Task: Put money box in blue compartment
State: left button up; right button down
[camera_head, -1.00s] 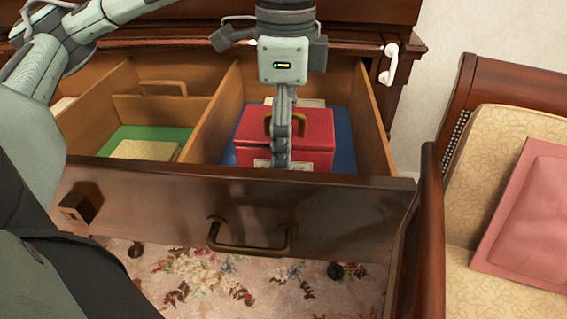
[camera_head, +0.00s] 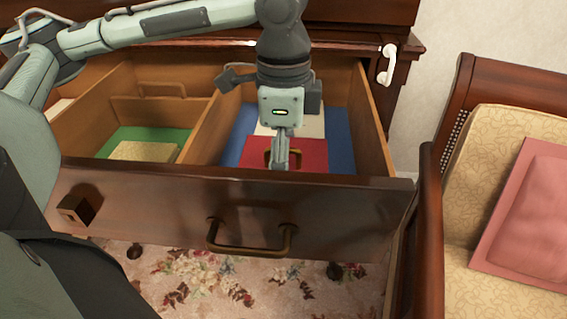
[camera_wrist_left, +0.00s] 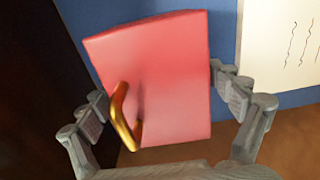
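The red money box (camera_head: 312,152) with a gold handle is low inside the right, blue-floored compartment (camera_head: 338,128) of the open drawer. The drawer front hides its lower part, so I cannot tell if it touches the floor. My left gripper (camera_head: 281,160) reaches down over it. In the left wrist view the money box (camera_wrist_left: 168,75) lies between the two fingers of my left gripper (camera_wrist_left: 157,88), which sit against its opposite sides. My right gripper is not in view.
The wooden drawer front (camera_head: 330,205) has a brass handle. The compartment to the left has a green floor (camera_head: 125,138) with a tan block (camera_head: 145,151) on it. A pale paper (camera_head: 305,122) lies behind the box. An armchair (camera_head: 520,240) stands at the right.

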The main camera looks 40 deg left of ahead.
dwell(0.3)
pick_arm(q)
notch_tip(320, 180, up, 12)
jog(key=shift+r, duration=0.15)
dwell(0.4)
